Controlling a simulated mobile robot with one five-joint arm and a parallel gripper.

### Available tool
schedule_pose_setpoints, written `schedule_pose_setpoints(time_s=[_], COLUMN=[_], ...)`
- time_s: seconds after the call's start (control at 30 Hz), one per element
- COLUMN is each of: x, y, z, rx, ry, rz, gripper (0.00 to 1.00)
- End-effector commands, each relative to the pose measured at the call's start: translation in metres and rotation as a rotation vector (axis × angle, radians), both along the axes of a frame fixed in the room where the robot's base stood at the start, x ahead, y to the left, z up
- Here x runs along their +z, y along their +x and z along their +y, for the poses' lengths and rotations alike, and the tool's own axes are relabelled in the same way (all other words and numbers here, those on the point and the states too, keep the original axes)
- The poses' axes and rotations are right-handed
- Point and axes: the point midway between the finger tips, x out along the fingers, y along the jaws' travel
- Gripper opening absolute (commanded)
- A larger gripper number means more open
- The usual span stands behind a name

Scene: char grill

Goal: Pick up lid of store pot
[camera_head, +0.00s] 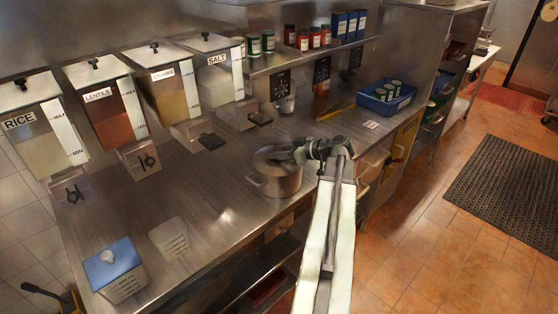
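The metal store pot (275,182) stands upright on the steel counter, near the middle of the view. Its grey lid (264,163) rests on top of it. My arm reaches up from the bottom of the view, and my gripper (296,154) is over the right part of the lid, near its middle. The gripper hides the lid's handle and part of its right side. I cannot tell whether the fingers touch the lid or are open or shut; they are small and dark here.
Wall dispensers for rice (34,131), lentils (112,110) and salt (217,77) line the left. A blue bin (386,98) with cans is at the right. Counter around the pot is mostly clear.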

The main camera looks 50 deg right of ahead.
Motion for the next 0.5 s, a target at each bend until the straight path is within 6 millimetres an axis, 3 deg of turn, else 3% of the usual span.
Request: schedule_pose_setpoints(time_s=[0.27, 0.5], x=[0.001, 0.021], y=[0.0, -0.001], z=[0.0, -0.001], rx=[0.0, -0.001], ry=[0.0, 0.0], rz=[-0.001, -0.001], gripper=[0.0, 0.0])
